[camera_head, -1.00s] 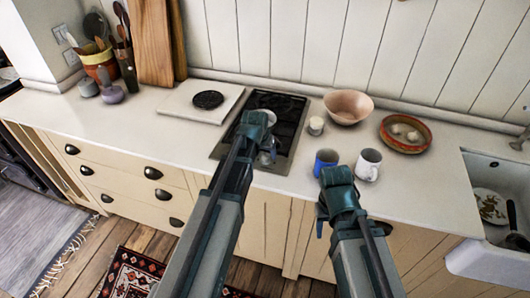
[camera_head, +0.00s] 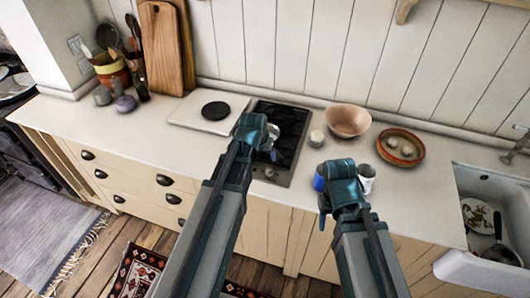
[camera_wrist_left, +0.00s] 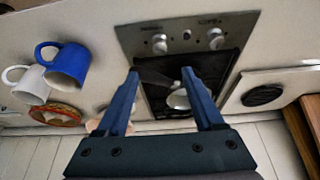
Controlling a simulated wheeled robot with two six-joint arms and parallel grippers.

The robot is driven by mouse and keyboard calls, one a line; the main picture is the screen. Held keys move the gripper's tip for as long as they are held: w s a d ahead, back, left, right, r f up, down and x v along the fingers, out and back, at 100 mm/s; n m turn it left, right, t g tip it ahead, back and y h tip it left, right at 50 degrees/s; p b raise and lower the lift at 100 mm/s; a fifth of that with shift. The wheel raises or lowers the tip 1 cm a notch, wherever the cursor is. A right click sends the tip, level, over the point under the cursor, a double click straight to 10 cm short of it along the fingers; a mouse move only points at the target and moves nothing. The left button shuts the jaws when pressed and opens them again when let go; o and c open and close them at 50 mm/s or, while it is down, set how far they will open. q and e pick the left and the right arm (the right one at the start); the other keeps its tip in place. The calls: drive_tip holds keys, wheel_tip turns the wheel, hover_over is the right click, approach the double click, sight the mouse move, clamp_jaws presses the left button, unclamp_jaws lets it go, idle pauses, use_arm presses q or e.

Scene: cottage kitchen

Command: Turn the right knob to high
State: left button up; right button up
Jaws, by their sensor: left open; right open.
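The black hob (camera_head: 290,117) is set in the counter, with its control strip along the front edge. In the left wrist view, where the scene appears turned around, two metal knobs show on this strip. The right knob (camera_wrist_left: 160,44) appears on the left there, and the other knob (camera_wrist_left: 215,38) on the right. My left gripper (camera_head: 270,150) is over the hob, open and apart from the knobs; its spread fingers (camera_wrist_left: 160,75) point toward the strip. My right gripper (camera_head: 325,208) is open in front of the mugs and partly hides them. The knobs' settings are not readable.
A blue mug (camera_wrist_left: 68,64) and a white mug (camera_wrist_left: 28,78) stand beside the hob. A small pale cup (camera_head: 316,138), pink bowl (camera_head: 348,121) and red-rimmed dish (camera_head: 400,147) are farther right. The sink (camera_head: 478,180) is at far right.

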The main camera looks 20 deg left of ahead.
sight(268, 169)
use_arm(q)
drive_tip(key=shift+f, duration=0.1)
drive_tip(key=a+m+h, duration=0.1)
drive_tip(key=m, duration=0.1)
drive_tip(key=a+m+h, duration=0.1)
drive_tip(key=m, duration=0.2)
drive_tip(key=w+a+m+g, duration=0.1)
drive_tip(key=m, duration=0.1)
drive_tip(key=shift+w+a+h, duration=0.1)
drive_tip(key=shift+a+h, duration=0.3)
drive_tip(key=b+x, duration=1.3)
drive_tip(key=x, duration=0.1)
drive_tip(key=shift+a, duration=0.1)
drive_tip(key=shift+c, duration=0.2)
clamp_jaws()
